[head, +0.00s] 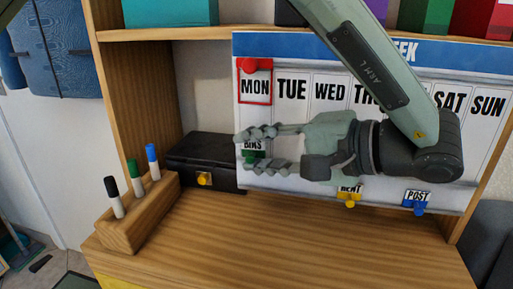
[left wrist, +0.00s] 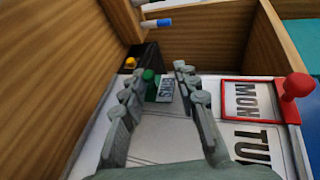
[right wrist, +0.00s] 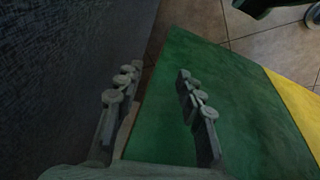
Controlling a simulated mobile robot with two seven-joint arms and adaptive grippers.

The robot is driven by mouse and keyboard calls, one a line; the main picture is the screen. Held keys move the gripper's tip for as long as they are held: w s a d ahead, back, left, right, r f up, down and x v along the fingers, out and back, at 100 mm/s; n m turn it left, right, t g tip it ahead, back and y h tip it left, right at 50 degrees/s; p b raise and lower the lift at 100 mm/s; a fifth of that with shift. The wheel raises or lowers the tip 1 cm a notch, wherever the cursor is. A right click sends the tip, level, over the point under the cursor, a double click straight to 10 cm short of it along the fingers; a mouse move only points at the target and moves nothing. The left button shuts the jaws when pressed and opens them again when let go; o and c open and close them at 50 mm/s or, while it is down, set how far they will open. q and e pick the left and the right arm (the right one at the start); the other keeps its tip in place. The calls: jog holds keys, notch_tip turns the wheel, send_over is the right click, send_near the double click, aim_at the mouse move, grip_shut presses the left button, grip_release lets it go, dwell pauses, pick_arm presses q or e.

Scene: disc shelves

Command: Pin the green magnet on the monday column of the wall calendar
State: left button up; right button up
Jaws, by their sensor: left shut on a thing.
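The wall calendar (head: 318,97) hangs at the back of the shelf, with day headings along its top. The monday column heading (head: 256,86) has a red frame and is at the far left. The green magnet (head: 253,158) with its BINS label (head: 253,146) is low in that column, between the fingers of my left gripper (head: 244,150). The left gripper is shut on it, and the fingers partly hide it. The left wrist view also shows the green magnet (left wrist: 149,75) between the fingertips. My right gripper (right wrist: 155,84) is open and empty, beside a green panel.
A red magnet (head: 247,64) sits above MON. Yellow (head: 349,199) and blue (head: 417,208) magnets with RENT and POST labels are at the calendar's bottom. A black box (head: 205,152) and a wooden marker holder (head: 140,216) stand left. The front shelf surface (head: 270,245) is clear.

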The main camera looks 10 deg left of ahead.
pick_arm(q)
jog(key=shift+w, duration=0.4)
dwell(0.3)
jog(key=o, duration=1.1)
jog(key=v, duration=1.2)
